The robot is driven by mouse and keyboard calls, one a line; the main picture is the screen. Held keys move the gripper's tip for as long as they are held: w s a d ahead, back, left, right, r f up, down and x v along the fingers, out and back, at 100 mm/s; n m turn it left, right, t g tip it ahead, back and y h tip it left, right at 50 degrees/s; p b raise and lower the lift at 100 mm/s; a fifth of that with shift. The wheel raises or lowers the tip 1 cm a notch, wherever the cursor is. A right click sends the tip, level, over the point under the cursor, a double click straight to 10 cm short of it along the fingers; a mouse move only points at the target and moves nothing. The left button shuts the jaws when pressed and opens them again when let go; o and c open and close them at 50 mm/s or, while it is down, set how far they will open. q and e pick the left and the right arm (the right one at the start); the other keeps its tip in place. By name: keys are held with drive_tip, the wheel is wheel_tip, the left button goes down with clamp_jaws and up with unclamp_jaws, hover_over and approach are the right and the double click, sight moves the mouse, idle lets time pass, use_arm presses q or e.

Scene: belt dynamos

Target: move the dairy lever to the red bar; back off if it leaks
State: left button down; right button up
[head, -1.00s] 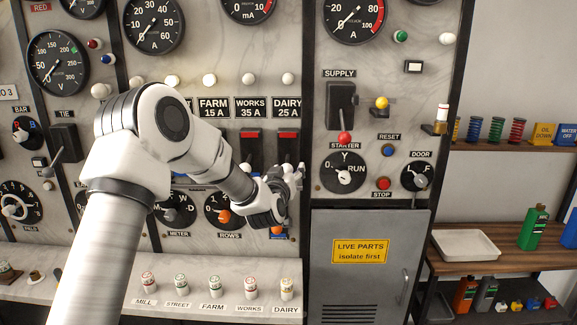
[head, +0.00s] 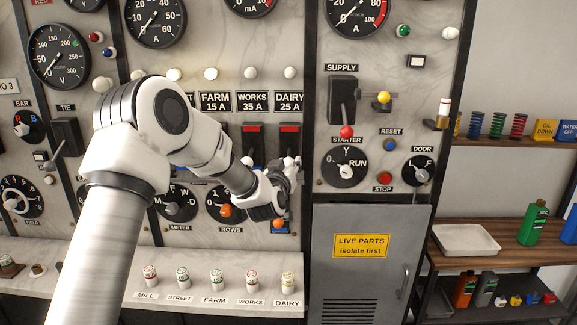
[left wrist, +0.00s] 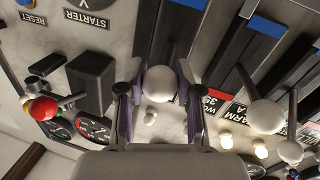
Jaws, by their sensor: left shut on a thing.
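The dairy lever stands under the label DAIRY 25 A. Its white ball knob (left wrist: 160,83) sits between the fingers of my left gripper (left wrist: 160,100) in the left wrist view. In the head view my left gripper (head: 289,172) is shut on this knob, below the dairy slot's red bar (head: 289,129). The fingers and wrist hide most of the lever and lower slot. I see no visible leak. My right gripper is not in view.
The works lever's slot, with its red bar (head: 251,129), is just left. The supply lever's red knob (head: 347,132) and the starter dial (head: 344,168) are to the right. A row of labelled pegs (head: 251,279) stands on the ledge below.

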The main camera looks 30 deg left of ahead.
use_arm(q)
drive_tip(key=shift+w+r, duration=0.1)
drive_tip(key=shift+r, duration=0.3)
drive_tip(key=shift+w+a+r, duration=0.15)
drive_tip(key=shift+r, duration=0.65)
drive_tip(key=shift+w+a+r, duration=0.1)
drive_tip(key=shift+r, duration=0.7)
drive_tip(key=shift+w+a+r, duration=0.2)
drive_tip(key=shift+w+r, duration=0.1)
drive_tip(key=shift+r, duration=0.45)
drive_tip(key=shift+w+a+r, duration=0.15)
drive_tip(key=shift+w+r, duration=0.15)
drive_tip(key=shift+r, duration=0.45)
drive_tip(key=c, duration=0.7)
unclamp_jaws()
drive_tip(key=shift+c, duration=0.2)
drive_tip(key=shift+d, duration=0.1)
